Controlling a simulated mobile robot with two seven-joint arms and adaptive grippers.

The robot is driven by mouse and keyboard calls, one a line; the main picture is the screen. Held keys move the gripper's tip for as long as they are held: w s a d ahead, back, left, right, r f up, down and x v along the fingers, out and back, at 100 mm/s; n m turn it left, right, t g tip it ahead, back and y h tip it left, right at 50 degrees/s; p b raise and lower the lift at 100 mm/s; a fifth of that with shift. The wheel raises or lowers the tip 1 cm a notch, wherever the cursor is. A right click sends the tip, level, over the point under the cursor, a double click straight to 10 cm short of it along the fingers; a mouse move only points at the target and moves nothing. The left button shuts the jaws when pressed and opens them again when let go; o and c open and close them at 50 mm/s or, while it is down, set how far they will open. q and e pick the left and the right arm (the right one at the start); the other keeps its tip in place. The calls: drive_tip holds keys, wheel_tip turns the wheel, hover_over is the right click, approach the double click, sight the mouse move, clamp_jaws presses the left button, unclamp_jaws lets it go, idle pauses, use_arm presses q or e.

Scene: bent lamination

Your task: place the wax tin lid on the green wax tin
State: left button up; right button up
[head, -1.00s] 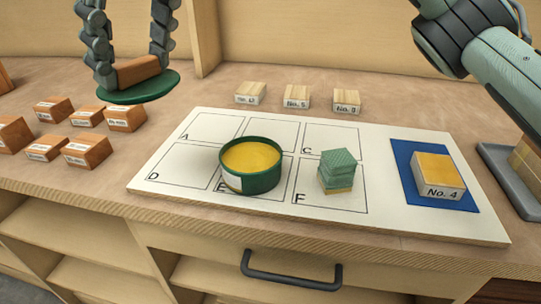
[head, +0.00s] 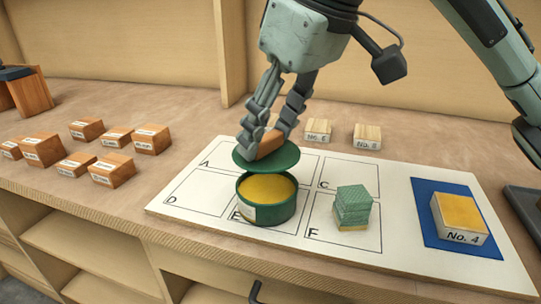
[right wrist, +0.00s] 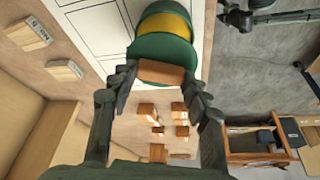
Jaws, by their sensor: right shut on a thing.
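The green wax tin (head: 267,211), open and full of yellow wax, stands on the white lettered board around square E. The wax tin lid (head: 264,161) is a green disc with a wooden block handle. My right gripper (head: 268,138) is shut on that handle. The lid hangs just above and slightly behind the tin, tilted in the head view, with yellow wax showing below its front edge. In the right wrist view the lid (right wrist: 158,48) partly covers the tin (right wrist: 166,8). My left gripper is not in view.
A yellow-topped block marked No. 4 (head: 460,218) sits on a blue patch (head: 425,207). Several wooden blocks (head: 110,170) lie left of the board; pale blocks (head: 367,137) stand behind it.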

sight(272, 154)
wheel_tip(272, 154, down, 4)
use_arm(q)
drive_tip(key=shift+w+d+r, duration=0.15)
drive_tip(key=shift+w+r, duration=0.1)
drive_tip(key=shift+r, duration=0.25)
use_arm(e)
drive_tip(key=shift+f, duration=0.1)
drive_tip(key=shift+f, duration=0.4)
drive_tip(key=o, duration=1)
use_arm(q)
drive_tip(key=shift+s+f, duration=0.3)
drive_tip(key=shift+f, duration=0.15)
use_arm(e)
drive_tip(key=shift+o, duration=0.2)
drive_tip(key=shift+r, duration=0.1)
